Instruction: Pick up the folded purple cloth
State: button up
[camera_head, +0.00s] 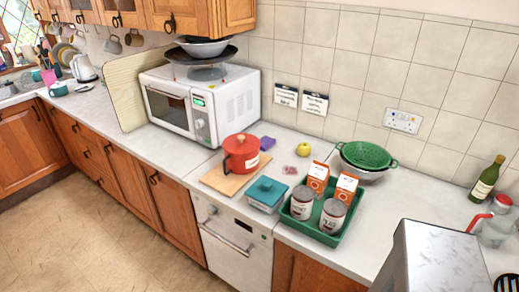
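The folded purple cloth (267,143) is a small purple bundle lying on the white worktop near the tiled wall. It sits just behind and to the right of the red pot (241,153), with a yellow apple (304,149) to its right. The microwave (203,106) stands to its left. Its top and front show, and nothing lies on it. My gripper is not in view.
The red pot stands on a wooden board (214,180). In front of the cloth are a teal-lidded box (266,193), a small reddish packet (290,170) and a green tray (333,239) with cans and cartons. A green colander (367,156) stands right.

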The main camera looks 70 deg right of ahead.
aim_at(266, 142)
jog(key=z, duration=0.15)
jog(key=i, duration=0.9)
jog(key=u, duration=0.05)
